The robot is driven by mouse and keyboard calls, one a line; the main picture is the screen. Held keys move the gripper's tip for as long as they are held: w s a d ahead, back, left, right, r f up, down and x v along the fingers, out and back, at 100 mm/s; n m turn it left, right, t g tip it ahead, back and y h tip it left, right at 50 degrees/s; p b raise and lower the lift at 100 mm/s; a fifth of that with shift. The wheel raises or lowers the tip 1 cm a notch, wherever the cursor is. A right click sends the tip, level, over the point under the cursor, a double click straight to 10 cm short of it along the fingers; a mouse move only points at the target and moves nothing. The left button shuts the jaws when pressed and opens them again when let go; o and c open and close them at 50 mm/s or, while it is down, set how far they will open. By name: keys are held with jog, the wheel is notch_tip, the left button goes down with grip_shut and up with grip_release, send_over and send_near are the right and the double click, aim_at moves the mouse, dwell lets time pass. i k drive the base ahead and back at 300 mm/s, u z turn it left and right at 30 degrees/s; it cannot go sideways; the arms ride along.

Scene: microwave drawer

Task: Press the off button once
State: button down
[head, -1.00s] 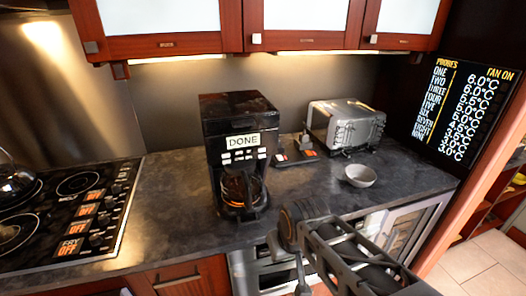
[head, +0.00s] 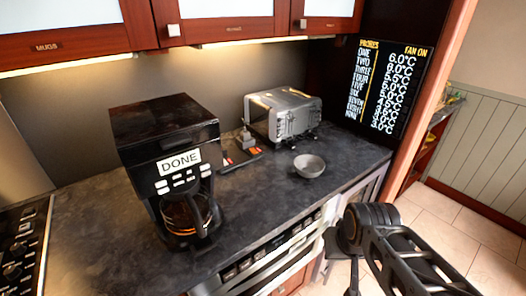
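The microwave drawer front (head: 275,262) is below the counter's front edge, with a row of small dark buttons (head: 265,254) along its top strip. Their labels are too small to read, so I cannot tell which one is the off button. The black coffee maker (head: 165,135) on the counter has a lit display reading DONE (head: 179,162) and several pale buttons (head: 184,180) under it, also unreadable. My arm reaches in from the bottom right, in front of the counter and clear of the drawer. My gripper is not visible.
A silver toaster (head: 283,114) and a grey bowl (head: 309,165) stand on the dark counter (head: 270,195). A probe temperature screen (head: 388,88) hangs at the right. Part of the hob (head: 22,250) shows at the left. The tiled floor (head: 455,225) is open at the right.

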aim_at(206, 166)
jog(key=z, duration=1.1)
jog(key=k, duration=1.35)
jog(key=u, duration=1.5)
jog(key=i, duration=0.5)
jog(key=u, duration=0.05)
